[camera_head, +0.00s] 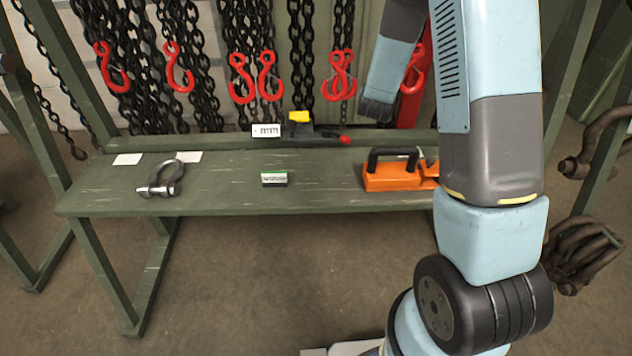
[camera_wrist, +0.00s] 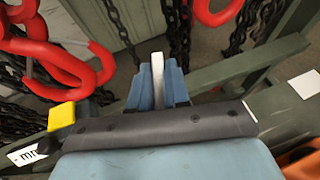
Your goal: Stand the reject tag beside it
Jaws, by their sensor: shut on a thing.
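My gripper (camera_wrist: 158,88) shows in the wrist view, its blue fingers closed on a thin, pale, flat piece seen edge-on, which I take to be the reject tag (camera_wrist: 157,62). No writing on it shows. The tag is held up off the bench, with chains behind it. In the head view the arm hangs over the back right of the bench, and I cannot make out the tag there. A grey bow shackle (camera_head: 161,179) lies at the left of the bench (camera_head: 225,187).
An orange device with a black handle (camera_head: 392,178) stands at the right of the bench. A black tool with a yellow block (camera_head: 299,116) and a label lies at the back. White cards (camera_head: 127,159) lie behind the shackle. Chains with red hooks (camera_head: 242,78) hang behind. The bench front is largely clear.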

